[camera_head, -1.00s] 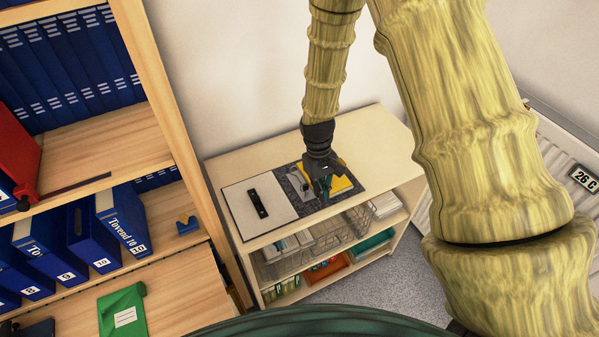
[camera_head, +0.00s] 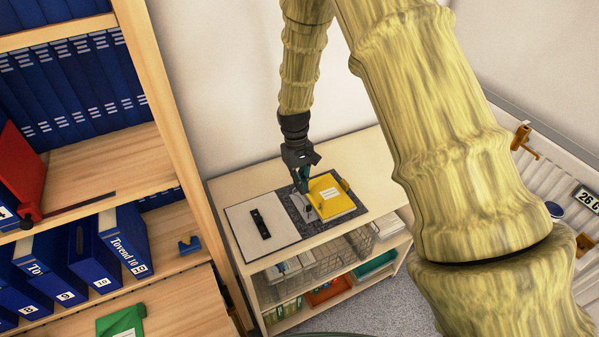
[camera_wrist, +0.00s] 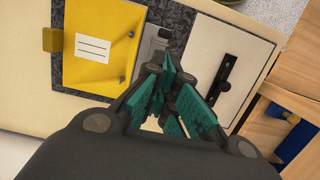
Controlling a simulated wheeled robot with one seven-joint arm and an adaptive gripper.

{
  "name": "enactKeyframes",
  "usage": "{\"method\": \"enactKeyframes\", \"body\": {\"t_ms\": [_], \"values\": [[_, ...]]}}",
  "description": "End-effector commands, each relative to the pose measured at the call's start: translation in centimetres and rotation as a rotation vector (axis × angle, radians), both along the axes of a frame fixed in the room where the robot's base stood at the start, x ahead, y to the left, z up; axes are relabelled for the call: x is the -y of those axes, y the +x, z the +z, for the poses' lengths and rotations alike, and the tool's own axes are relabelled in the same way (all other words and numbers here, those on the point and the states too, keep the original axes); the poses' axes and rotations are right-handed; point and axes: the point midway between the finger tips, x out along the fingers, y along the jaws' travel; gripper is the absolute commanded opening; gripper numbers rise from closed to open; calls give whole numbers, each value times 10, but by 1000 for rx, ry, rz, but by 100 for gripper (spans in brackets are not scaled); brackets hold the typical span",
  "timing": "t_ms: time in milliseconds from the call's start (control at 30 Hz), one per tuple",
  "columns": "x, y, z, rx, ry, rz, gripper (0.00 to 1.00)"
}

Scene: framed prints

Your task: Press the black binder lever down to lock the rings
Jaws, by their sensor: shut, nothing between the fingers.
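An open binder lies flat on the low cabinet top. Its pale cover panel (camera_head: 238,222) is at left and carries a black bar (camera_head: 260,224), also in the wrist view (camera_wrist: 226,80). A grey metal plate (camera_wrist: 152,46) with a small dark part (camera_wrist: 165,32) lies on the dark speckled middle. A yellow folder (camera_head: 330,196) with a white label lies beside the plate. I cannot tell for sure which black part is the lever. My gripper (camera_head: 303,190) is shut and empty, pointing down over the plate area. Its teal fingers hide part of the plate; contact cannot be told.
The low cabinet (camera_head: 350,160) has bare top behind and to the right of the binder. A tall wooden shelf (camera_head: 165,110) with blue binders (camera_head: 75,95) stands close at left. A wall radiator (camera_head: 565,175) is at right. A wire basket (camera_head: 318,262) sits below the top.

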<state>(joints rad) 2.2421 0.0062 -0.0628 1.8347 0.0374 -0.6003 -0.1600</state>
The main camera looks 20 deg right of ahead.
Motion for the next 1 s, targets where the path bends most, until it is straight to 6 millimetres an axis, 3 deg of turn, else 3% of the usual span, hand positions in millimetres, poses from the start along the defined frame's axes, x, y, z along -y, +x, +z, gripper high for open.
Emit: {"method": "enactKeyframes", "body": {"t_ms": [400,1000], "values": [[1,-8,-38,0,0,0,0],[-1,-7,-43,1,-1,2,0]]}}
